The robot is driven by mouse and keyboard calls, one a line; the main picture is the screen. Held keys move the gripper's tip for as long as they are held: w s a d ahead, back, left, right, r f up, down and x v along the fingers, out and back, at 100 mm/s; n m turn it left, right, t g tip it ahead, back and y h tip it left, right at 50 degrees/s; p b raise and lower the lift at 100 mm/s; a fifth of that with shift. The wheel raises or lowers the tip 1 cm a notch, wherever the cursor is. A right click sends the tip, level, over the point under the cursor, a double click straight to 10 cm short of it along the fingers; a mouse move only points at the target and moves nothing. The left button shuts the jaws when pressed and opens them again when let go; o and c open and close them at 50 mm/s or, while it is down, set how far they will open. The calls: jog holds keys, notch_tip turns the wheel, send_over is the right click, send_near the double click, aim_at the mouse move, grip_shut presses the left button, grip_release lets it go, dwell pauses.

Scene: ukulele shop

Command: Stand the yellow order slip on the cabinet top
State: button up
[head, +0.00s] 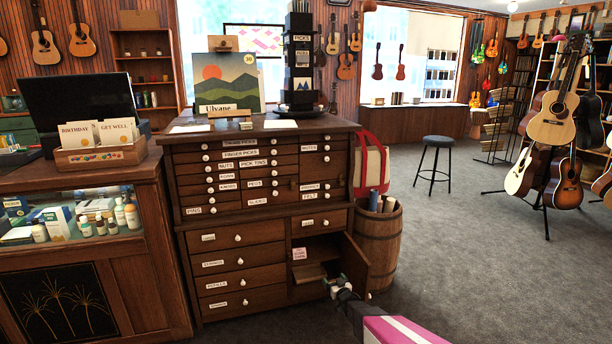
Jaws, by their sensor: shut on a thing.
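The cabinet (187,165) is dark brown, with many labelled drawers and a flat top (273,125). Its lower right compartment (312,243) stands open, and its small door (357,255) is swung out to the right. A pink slip with writing (299,254) shows at the left of that opening. My gripper (331,284) is low in front of the opening, left of the door, well below the cabinet top. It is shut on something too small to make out. I see no yellow order slip clearly.
On the cabinet top stand a landscape picture (228,85), a dark picks tower (299,60) and pale sheets. A barrel (378,245) stands close right of the door, with a red-trimmed bag behind. A stool (435,160) and open carpet lie farther right.

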jog(key=w+d+r+m+t+h, duration=0.1)
jog(key=w+d+r+h, duration=0.15)
jog(key=r, duration=1.15)
jog(key=w+d+r+m+h, duration=0.15)
jog(key=w+r, duration=0.25)
jog(key=r, duration=1.1)
jog(key=s+d+r+m+h, duration=0.1)
jog(key=s+r, duration=0.1)
jog(key=r, duration=1.1)
jog(key=s+r+h, duration=0.1)
jog(key=s+r, duration=0.1)
jog(key=r, duration=1.2)
jog(key=shift+s+d+m, duration=0.35)
jog(key=shift+s, duration=0.05)
jog(key=shift+s+r, duration=0.15)
jog(key=shift+r, duration=0.15)
